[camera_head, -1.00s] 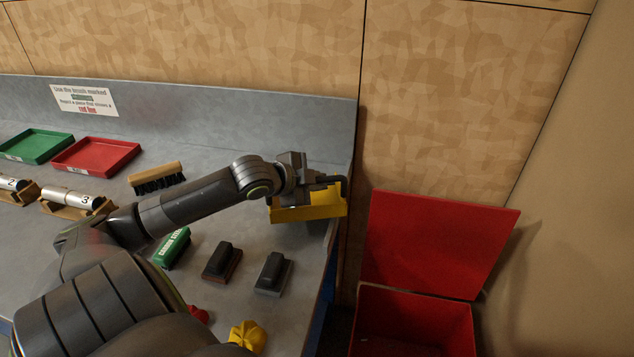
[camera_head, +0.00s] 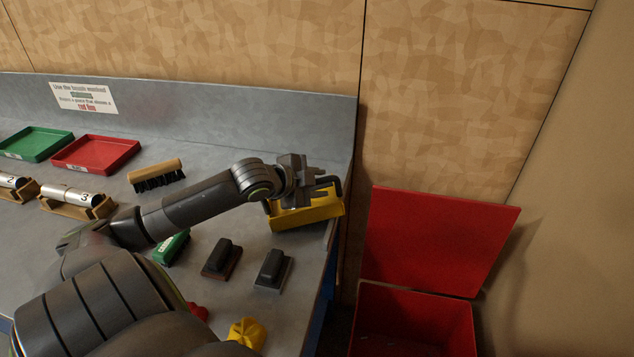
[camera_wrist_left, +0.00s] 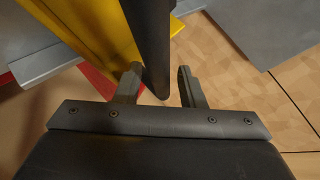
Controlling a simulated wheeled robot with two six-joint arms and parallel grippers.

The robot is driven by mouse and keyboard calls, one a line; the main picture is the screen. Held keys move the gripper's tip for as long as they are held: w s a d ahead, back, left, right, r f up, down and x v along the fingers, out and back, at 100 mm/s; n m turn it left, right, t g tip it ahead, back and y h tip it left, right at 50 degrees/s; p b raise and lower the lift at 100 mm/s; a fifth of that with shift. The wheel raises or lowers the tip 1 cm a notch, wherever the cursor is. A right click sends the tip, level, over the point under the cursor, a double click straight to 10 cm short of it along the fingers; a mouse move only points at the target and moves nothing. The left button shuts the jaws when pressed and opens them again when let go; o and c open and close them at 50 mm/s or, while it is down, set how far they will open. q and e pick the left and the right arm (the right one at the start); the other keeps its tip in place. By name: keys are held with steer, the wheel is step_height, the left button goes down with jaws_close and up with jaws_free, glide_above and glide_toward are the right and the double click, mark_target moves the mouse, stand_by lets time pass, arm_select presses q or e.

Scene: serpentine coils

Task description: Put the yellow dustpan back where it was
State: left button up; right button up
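The yellow dustpan (camera_head: 305,217) is at the right end of the grey bench, near its edge, below my left gripper (camera_head: 312,190). Its bottom looks close to the bench top; I cannot tell whether it rests there. In the left wrist view the yellow pan (camera_wrist_left: 88,25) fills the upper left, and its dark handle (camera_wrist_left: 151,40) reaches down between the fingers of my left gripper (camera_wrist_left: 159,84). A gap shows between the handle and the right finger, so the gripper looks open around the handle. My right gripper is not in view.
A red bin (camera_head: 410,325) with its lid (camera_head: 440,240) raised stands right of the bench. On the bench are a wooden brush (camera_head: 156,175), two dark blocks (camera_head: 221,259) (camera_head: 272,270), a green block (camera_head: 171,248), red tray (camera_head: 96,155) and green tray (camera_head: 36,144).

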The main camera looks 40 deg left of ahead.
arm_select(q)
steer(key=shift+r+p, duration=0.35)
steer(key=shift+r, duration=0.25)
steer(key=shift+s+a, duration=0.15)
steer(key=shift+s, duration=0.1)
steer(key=p+v, duration=0.8)
steer(key=v, duration=0.3)
steer(key=shift+s, duration=0.2)
